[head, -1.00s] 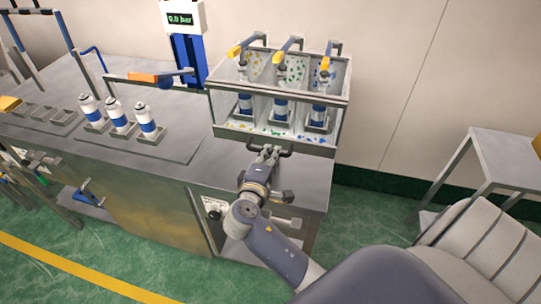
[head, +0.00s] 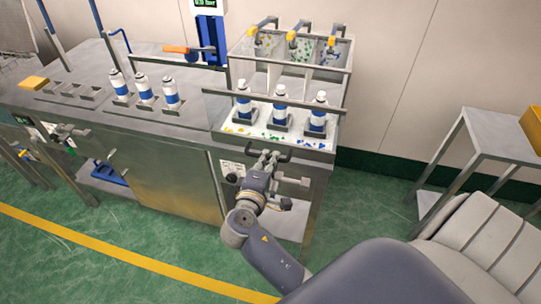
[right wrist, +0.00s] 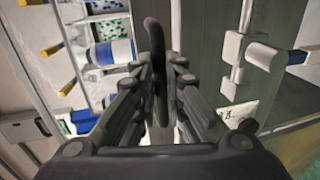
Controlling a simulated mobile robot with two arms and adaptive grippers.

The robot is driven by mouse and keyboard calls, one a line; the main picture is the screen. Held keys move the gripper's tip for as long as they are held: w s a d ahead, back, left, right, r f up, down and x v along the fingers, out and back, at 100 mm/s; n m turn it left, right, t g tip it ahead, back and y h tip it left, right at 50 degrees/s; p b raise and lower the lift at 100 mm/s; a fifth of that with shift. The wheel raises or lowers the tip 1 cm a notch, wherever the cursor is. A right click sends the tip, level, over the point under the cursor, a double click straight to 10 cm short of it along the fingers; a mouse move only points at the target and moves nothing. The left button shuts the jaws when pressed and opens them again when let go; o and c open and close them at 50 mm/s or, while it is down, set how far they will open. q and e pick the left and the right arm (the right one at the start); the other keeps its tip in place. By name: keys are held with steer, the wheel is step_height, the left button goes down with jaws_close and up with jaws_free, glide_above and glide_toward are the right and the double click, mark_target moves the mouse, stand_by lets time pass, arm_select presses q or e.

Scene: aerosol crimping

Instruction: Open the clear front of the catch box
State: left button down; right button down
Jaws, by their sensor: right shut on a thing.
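The catch box (head: 290,66) stands at the right end of the steel bench, with three valve heads at its top. Its clear front, with a top rail (head: 325,106), stands out towards me, apart from the box's fixed frame. Three white-and-blue cans (head: 280,104) stand upright in holders behind this rail, forward of the valve heads. The dark handle (head: 283,155) is at the low front edge. My right gripper (head: 265,161) is shut on the handle, which shows upright between the fingers in the right wrist view (right wrist: 157,60). My left gripper is not in view.
Three more cans (head: 145,91) stand in holders further left on the bench (head: 190,120). A grey side table (head: 490,130) with a yellow bin is at the right. The green floor in front of the bench is clear.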

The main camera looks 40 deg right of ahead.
steer(key=shift+f+v, duration=0.2)
steer(key=shift+v, duration=0.85)
steer(key=c, duration=1.9)
jaws_free()
steer(key=v, duration=0.7)
steer(key=shift+s+a, duration=0.15)
steer(key=shift+a, duration=0.1)
